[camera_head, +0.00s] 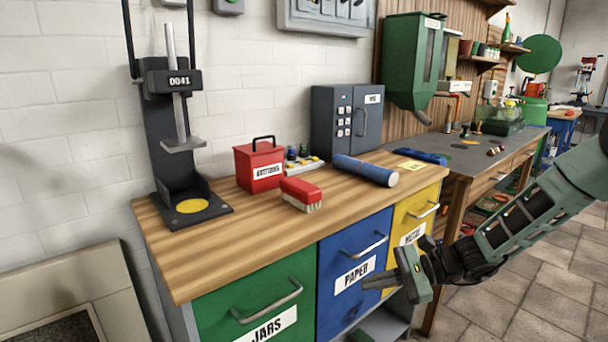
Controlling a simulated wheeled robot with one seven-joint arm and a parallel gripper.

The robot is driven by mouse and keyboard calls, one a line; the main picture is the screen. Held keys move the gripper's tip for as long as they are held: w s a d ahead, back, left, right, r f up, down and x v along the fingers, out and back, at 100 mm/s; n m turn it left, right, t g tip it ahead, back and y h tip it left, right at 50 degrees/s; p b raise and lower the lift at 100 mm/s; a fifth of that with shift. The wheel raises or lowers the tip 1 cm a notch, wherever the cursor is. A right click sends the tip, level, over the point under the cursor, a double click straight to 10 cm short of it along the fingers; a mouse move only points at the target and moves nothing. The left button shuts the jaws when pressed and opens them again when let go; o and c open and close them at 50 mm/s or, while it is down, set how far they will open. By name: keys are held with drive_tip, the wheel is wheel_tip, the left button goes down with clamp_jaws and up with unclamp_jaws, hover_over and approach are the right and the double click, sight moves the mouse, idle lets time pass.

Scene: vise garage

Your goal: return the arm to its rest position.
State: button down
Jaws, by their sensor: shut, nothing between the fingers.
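My gripper (372,281) is shut and empty. It is at the lower right of the head view, in front of the blue PAPER drawer (333,271) and below the wooden bench top. My arm (520,215) comes in from the right edge and reaches left to the gripper. The gripper's fingers point left across the drawer fronts. I cannot tell whether they touch the drawer.
The bench top (230,247) holds a black press (172,130), a red box (258,168), a red brush (300,193), a blue cylinder (364,170) and a grey keypad box (345,120). Green JARS (235,300) and yellow METAL (405,220) drawers flank the blue one. Open floor (530,290) lies right.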

drive_tip(key=s+a+r+n+g+h, duration=0.35)
drive_tip(key=s+a+n, duration=0.2)
drive_tip(key=s, duration=0.35)
drive_tip(key=s+d+r+n+t+h, duration=0.1)
drive_tip(key=s+d+r+n+h, duration=0.15)
drive_tip(key=s+n+h, duration=0.45)
drive_tip(key=s+d+r+n+t+h, duration=0.1)
drive_tip(key=s+d+r+n+h, duration=0.15)
drive_tip(key=s+n, duration=0.9)
wheel_tip(320, 180, up, 14)
drive_tip(key=s+m+p, duration=0.2)
drive_tip(key=p, duration=1.1)
drive_tip(key=shift+a+r+m+h+p, duration=0.25)
drive_tip(key=shift+m+h+p, duration=0.05)
